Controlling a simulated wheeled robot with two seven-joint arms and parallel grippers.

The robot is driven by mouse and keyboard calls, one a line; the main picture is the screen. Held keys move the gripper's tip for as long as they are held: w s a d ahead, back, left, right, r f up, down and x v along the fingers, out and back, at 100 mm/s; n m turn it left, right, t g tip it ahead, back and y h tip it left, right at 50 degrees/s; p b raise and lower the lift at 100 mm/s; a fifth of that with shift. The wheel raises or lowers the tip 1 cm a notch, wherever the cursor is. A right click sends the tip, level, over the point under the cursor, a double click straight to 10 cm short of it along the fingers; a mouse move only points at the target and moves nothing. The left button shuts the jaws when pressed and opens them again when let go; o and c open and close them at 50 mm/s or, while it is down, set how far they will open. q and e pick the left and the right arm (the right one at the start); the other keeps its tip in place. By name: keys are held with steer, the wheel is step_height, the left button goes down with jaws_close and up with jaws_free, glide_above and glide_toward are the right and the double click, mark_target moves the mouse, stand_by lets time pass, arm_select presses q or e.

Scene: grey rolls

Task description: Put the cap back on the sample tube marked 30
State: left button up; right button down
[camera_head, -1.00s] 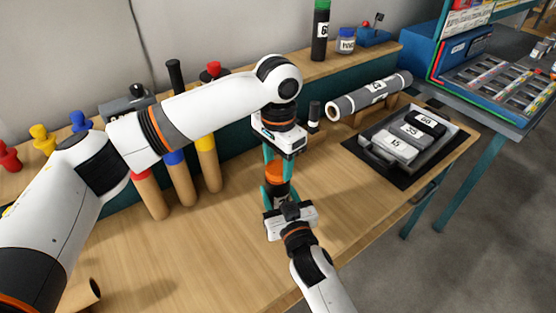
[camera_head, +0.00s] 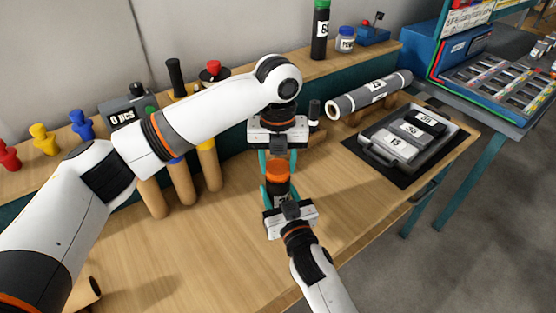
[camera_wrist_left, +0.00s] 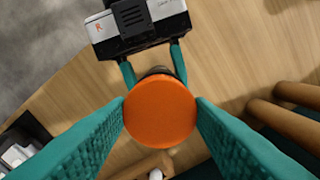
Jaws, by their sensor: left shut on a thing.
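The orange cap (camera_head: 277,170) sits between the teal fingers of my left gripper (camera_head: 277,166), which comes from above. The cap also shows from its top in the left wrist view (camera_wrist_left: 160,112), with a finger against each side. Directly below is the dark sample tube (camera_head: 278,190), upright, with its number too hidden to read. My right gripper (camera_head: 277,196) holds the tube from the front, its fingers on either side. Cap and tube are in line; I cannot tell whether the cap is fully seated. The right gripper's body also shows in the left wrist view (camera_wrist_left: 142,25).
A green-capped tube (camera_head: 321,32) and a small jar (camera_head: 345,40) stand on the back ledge. A grey roll (camera_head: 370,96) and a tray (camera_head: 372,152) of numbered blocks are at right. Wooden posts (camera_head: 182,190) stand left behind my arm.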

arm_select(q)
steer(key=m, duration=1)
steer(key=o, duration=1.1)
step_height(320, 180, up, 12)
arm_select(e)
steer(key=c, duration=0.6)
jaws_free()
steer(key=shift+o, duration=0.2)
steer(key=shift+s, duration=0.1)
